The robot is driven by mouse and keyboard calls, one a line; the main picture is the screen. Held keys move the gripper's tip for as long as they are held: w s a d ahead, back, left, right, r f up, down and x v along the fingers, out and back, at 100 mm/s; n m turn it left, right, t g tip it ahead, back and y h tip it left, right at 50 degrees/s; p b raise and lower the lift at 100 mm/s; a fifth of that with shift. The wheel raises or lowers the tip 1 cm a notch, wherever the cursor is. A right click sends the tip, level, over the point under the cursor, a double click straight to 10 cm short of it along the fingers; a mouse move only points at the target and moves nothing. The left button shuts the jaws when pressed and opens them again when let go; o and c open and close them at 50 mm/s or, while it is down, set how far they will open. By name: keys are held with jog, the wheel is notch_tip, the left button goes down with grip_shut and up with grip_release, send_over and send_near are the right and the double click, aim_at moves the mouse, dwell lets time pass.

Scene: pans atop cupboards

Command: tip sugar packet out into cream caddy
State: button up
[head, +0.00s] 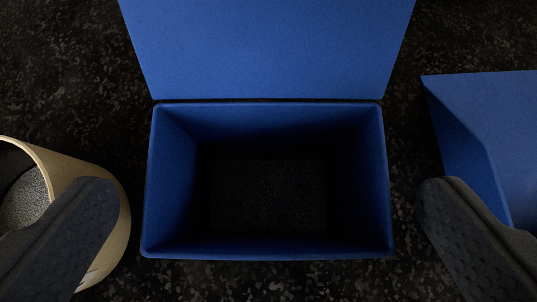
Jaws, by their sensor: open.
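An open blue box (268,252) is in the middle of the head view, seen from above, with a raised flap (268,50) behind it. Its inside is deep and dark, with a faint speckled surface at the bottom. I cannot tell for sure whether this is the sugar packet. The cream caddy (118,225) is at the left edge, round, with a grey speckled surface inside and partly cut off. My gripper (268,185) is open, one dark finger on each side of the blue box, apart from it. The left finger covers part of the caddy.
Another blue piece (490,130) with a slanted side stands at the right edge, partly cut off and partly behind the right finger. The dark speckled surface (70,80) is bare at upper left and in narrow gaps beside the box.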

aim_at(268, 133)
jog(key=shift+x, duration=2.9)
jog(key=shift+r, duration=0.1)
jog(key=c, duration=1.5)
jog(key=shift+w+r, duration=0.1)
